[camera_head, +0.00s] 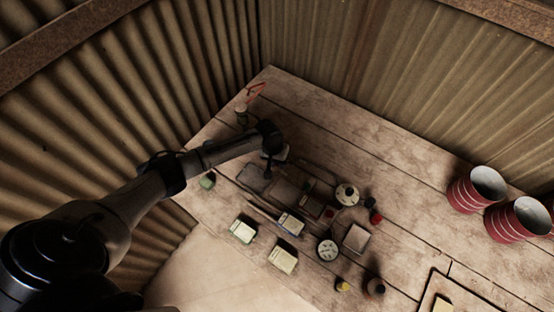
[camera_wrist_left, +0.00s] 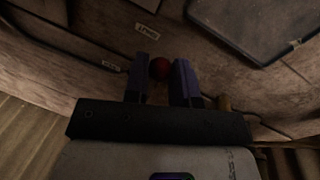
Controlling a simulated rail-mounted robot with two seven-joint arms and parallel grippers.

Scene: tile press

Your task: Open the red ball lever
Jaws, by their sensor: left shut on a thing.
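The red ball (camera_wrist_left: 160,68) of the lever shows in the left wrist view, between the two dark fingers of my left gripper (camera_wrist_left: 163,72). The fingers are shut on it, one on each side. The lever's shaft is not clear to see. In the head view my left gripper (camera_head: 269,168) points down over the upper left part of the workbench, and I cannot make out the ball there. My right gripper is in neither view.
The wooden bench (camera_head: 335,130) carries several small boxes, tins and bottles, close to the gripper on its right and front side. Two red ribbed buckets, one nearer (camera_head: 516,222) and one behind (camera_head: 474,190), stand at the right. Corrugated walls (camera_head: 200,75) enclose the bench.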

